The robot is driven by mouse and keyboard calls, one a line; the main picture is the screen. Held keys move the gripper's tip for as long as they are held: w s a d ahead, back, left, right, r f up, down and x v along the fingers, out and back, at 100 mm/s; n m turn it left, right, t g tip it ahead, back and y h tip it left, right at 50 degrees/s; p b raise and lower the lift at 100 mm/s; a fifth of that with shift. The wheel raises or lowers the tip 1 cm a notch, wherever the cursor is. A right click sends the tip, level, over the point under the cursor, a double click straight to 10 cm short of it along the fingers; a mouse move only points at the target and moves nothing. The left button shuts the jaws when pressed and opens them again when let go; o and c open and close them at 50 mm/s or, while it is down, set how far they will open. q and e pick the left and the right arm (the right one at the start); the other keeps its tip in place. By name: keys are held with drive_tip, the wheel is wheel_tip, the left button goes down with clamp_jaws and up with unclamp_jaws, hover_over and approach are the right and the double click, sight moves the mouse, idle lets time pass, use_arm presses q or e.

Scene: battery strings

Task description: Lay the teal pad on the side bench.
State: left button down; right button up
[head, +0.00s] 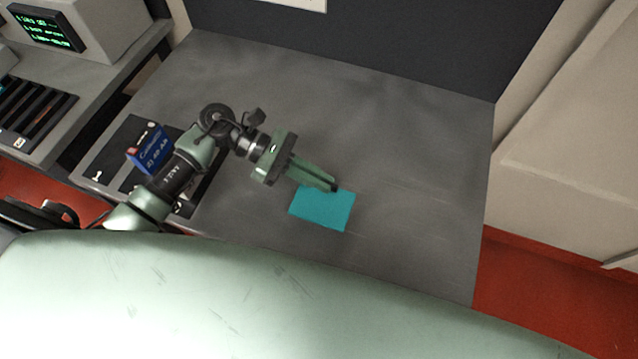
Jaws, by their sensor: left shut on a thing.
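The teal pad (322,210) is a flat, thin rectangle over the grey side bench (420,140), near its front edge. My left gripper (333,187) comes in from the left and is shut on the pad's far edge. The fingers cover a small part of that edge. I cannot tell whether the pad touches the bench top or is held slightly above it. My right gripper is not in view.
A blue box (150,149) with printed text stands on a dark mat (112,160) at the bench's left end, beside my left arm. A device with a green-lit screen (46,27) is at upper left. The bench's right half is clear.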

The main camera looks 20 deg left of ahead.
use_arm(q)
wheel_tip(320, 180, down, 4)
drive_tip(key=shift+r+p, duration=0.1)
drive_tip(key=shift+p, duration=0.25)
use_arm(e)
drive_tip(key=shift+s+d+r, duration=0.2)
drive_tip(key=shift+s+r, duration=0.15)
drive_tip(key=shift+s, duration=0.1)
use_arm(q)
drive_tip(key=shift+f, duration=0.2)
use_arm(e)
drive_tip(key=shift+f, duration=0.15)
use_arm(q)
drive_tip(key=shift+f+b, duration=0.15)
drive_tip(key=shift+b, duration=0.15)
drive_tip(key=c, duration=1.6)
unclamp_jaws()
